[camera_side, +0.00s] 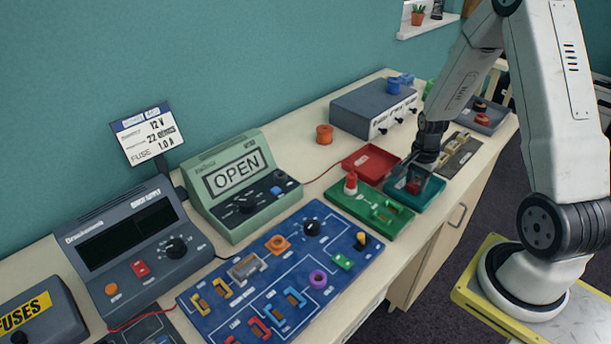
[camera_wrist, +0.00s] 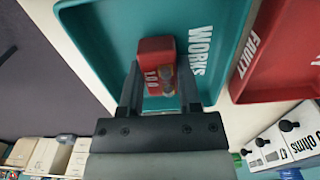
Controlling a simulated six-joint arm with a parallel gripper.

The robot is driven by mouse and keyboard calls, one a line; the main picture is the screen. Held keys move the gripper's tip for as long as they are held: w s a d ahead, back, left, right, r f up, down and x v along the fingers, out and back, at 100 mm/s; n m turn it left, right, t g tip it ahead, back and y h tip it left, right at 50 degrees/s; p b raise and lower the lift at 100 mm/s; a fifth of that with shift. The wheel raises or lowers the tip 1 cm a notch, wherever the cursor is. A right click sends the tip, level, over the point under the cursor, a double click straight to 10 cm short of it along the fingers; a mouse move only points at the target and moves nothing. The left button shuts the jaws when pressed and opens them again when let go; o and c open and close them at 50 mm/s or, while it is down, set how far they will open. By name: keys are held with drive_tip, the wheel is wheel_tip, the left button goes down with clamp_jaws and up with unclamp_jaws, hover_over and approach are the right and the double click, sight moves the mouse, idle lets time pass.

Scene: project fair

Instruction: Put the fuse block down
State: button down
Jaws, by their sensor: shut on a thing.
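My gripper (camera_wrist: 160,85) is shut on the red fuse block (camera_wrist: 153,48), which has pale marking and a small metallic part on its side. In the wrist view the block sits between the two fingers, against the teal tray (camera_wrist: 105,35) marked WORKS. In the side view my gripper (camera_side: 417,172) points down into the teal tray (camera_side: 430,203). I cannot tell whether the block touches the tray floor.
The red tray (camera_side: 369,162) marked FAULT lies beside the teal one. A green board (camera_side: 372,211) with a red-topped part is close in front. A grey ohms box (camera_side: 372,106) stands behind. The blue circuit board (camera_side: 285,275) fills the nearer bench.

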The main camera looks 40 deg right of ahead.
sight(416, 182)
drive_tip(key=shift+f, duration=0.15)
drive_tip(key=shift+c, duration=1.4)
unclamp_jaws()
wheel_tip(416, 182, up, 12)
drive_tip(key=shift+a, duration=0.1)
